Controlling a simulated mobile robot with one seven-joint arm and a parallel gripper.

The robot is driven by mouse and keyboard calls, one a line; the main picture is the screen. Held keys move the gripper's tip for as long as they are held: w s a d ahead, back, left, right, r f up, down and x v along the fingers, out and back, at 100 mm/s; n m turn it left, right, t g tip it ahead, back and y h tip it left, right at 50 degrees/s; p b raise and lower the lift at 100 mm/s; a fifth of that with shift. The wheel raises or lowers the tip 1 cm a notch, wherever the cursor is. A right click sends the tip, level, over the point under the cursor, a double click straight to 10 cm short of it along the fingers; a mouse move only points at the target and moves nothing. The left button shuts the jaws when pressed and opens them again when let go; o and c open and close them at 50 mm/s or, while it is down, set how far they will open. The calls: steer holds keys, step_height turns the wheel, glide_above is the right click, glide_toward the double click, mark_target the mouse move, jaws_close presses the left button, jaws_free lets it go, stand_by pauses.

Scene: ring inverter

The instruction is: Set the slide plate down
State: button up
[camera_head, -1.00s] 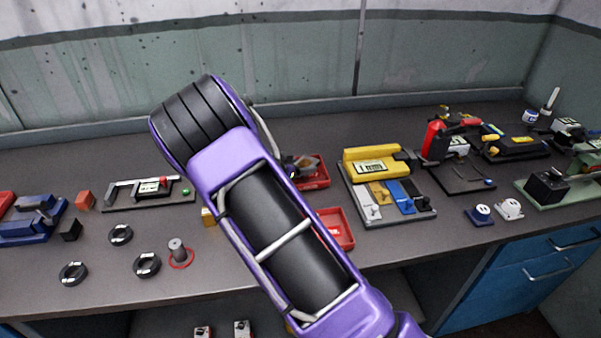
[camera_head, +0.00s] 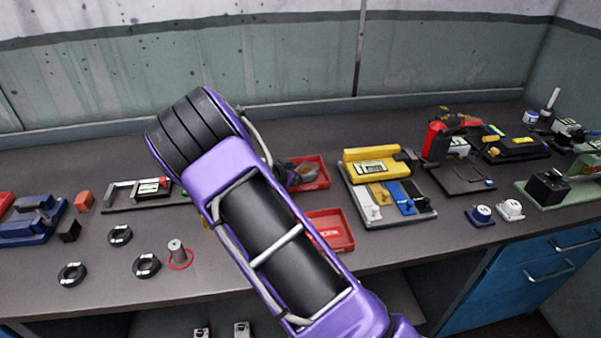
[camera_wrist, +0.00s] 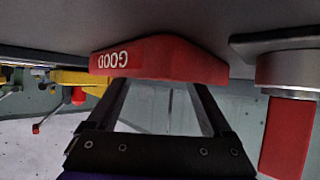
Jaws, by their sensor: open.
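I cannot clearly pick out the slide plate in either view. A grey fixture with rails and a red block (camera_head: 137,194) lies left of my arm in the head view, its right end behind my arm. In the wrist view, which is upside down, my gripper (camera_wrist: 160,90) has its two dark fingers apart, with nothing seen held between them. A red tray marked GOOD (camera_wrist: 160,58) shows just beyond the fingertips.
Two red trays, a back one (camera_head: 312,172) and a front one (camera_head: 330,230), stand right of my arm. Black rings (camera_head: 120,236) and a metal post (camera_head: 176,252) stand at left. A yellow device (camera_head: 372,166) and a red extinguisher-like item (camera_head: 435,141) stand farther right.

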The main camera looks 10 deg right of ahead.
steer(key=p+v, duration=0.1)
steer(key=v, duration=1.1)
steer(key=shift+f, duration=0.1)
